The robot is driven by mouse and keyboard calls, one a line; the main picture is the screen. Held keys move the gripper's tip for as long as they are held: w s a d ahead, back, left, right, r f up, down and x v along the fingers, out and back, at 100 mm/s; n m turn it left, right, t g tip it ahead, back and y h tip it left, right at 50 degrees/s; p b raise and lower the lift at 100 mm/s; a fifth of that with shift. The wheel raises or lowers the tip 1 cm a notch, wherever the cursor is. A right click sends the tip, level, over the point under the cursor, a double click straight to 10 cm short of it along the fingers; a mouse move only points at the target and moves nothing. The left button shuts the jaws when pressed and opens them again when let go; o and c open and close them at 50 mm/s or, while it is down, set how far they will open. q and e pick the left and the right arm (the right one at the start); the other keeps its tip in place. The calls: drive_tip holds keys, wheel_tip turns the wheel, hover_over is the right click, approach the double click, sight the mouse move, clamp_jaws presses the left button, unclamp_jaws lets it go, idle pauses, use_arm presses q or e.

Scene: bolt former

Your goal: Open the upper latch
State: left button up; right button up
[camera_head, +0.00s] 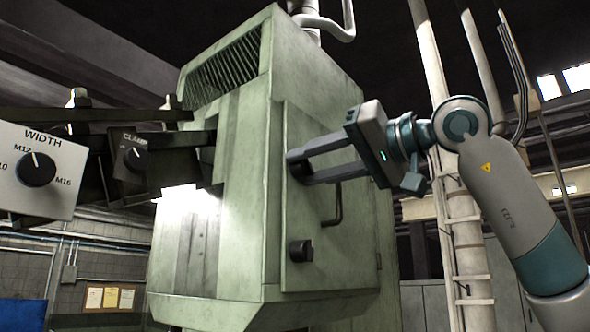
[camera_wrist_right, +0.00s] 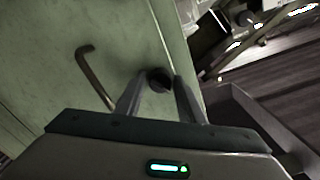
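The green machine cabinet (camera_head: 255,205) has a side door (camera_head: 345,245) with a bent handle (camera_head: 339,208), also in the right wrist view (camera_wrist_right: 92,75). The upper latch (camera_wrist_right: 158,80) is a dark round knob near the door's edge, lying between my right gripper's fingertips (camera_wrist_right: 161,77). In the head view my right gripper (camera_head: 294,165) reaches in from the right and its fingertips largely hide that latch. The fingers are apart on either side of the knob, with no clear contact visible. The lower latch (camera_head: 300,251) is a dark knob below. My left gripper is not in view.
Control boxes with a WIDTH dial (camera_head: 36,170) and a CLAMP dial (camera_head: 135,158) stand at the left on dark machine arms. Pale vertical pipes (camera_head: 465,220) stand behind my right arm. The space in front of the lower door is clear.

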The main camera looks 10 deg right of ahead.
clamp_jaws()
drive_tip(key=shift+f+m+b, duration=0.1)
drive_tip(key=shift+m+b, duration=0.3)
drive_tip(key=shift+m, duration=1.8)
drive_tip(key=shift+m+b, duration=0.55)
drive_tip(key=shift+m, duration=1.15)
drive_tip(key=o, duration=0.6)
unclamp_jaws()
drive_tip(key=shift+s+d, duration=0.1)
